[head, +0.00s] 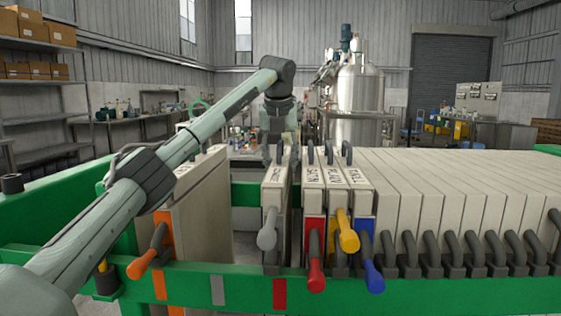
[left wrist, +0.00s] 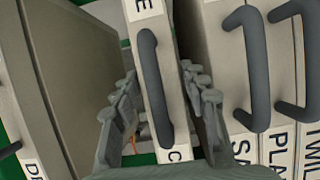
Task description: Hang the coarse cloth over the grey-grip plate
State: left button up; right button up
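The grey-grip plate (head: 274,200) stands upright in the press, its grey grip (head: 267,230) pointing forward. A partly hidden label on its top seems to begin with C and end with E. My left gripper (head: 280,152) is above this plate, pointing down. In the left wrist view its fingers (left wrist: 160,105) are spread on either side of the plate's dark top handle (left wrist: 152,90), with gaps, so it is open and empty. I cannot make out a separate coarse cloth. My right gripper is not in view.
Plates labelled SATIN, PLAIN and TWILL (head: 335,180) stand close on the right, with red, yellow and blue grips. An orange-grip plate (head: 205,205) stands left, beyond an open gap. A green rail (head: 440,292) runs along the front. Pale plates (head: 450,185) fill the right.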

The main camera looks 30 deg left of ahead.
pick_arm(q)
jog(key=shift+o, duration=1.2)
